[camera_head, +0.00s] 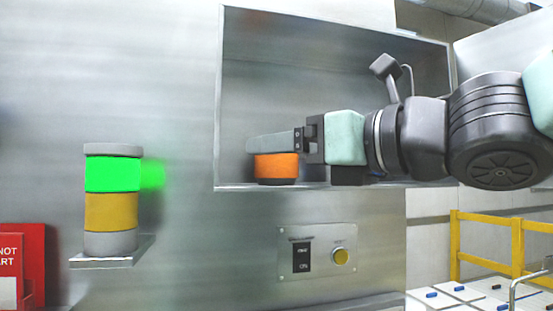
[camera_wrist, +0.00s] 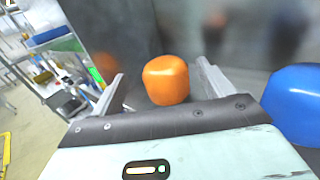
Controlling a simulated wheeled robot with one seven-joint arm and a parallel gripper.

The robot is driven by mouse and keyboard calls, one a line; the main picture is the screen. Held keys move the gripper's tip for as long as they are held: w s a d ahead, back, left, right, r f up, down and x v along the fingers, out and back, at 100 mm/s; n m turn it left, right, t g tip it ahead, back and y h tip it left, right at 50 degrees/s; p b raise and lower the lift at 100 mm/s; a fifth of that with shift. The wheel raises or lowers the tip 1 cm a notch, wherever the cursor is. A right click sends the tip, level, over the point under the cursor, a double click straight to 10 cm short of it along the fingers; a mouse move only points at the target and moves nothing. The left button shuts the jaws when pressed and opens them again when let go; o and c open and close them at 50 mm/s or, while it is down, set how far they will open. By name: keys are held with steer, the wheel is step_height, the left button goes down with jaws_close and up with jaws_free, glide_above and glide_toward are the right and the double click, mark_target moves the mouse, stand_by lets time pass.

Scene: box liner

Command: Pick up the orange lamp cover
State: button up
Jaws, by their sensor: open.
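The orange lamp cover (camera_head: 277,168) sits on the floor of the recessed metal box in the wall, near its front left. In the head view a finger of my gripper (camera_head: 254,144) hides its upper part. In the wrist view the orange cover (camera_wrist: 165,82) shows between the two spread fingers of my gripper (camera_wrist: 160,70), with gaps on both sides. My gripper is open and holds nothing. I cannot tell how far the fingers reach around the cover.
A blue rounded object (camera_wrist: 297,105) stands to the right in the wrist view. The recess (camera_head: 236,100) has metal walls around my arm. A signal lamp with green (camera_head: 114,174) and yellow (camera_head: 111,212) sections stands on a bracket at left. A switch panel (camera_head: 318,250) is below the recess.

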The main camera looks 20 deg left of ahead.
steer(key=p+x, duration=0.2)
steer(key=x, duration=0.2)
steer(key=shift+w+a+r+p, duration=0.1)
steer(key=shift+w+p, duration=0.15)
steer(key=shift+p, duration=0.1)
steer(key=shift+w+a, duration=0.2)
steer(key=shift+a, duration=0.15)
steer(key=c, duration=1.1)
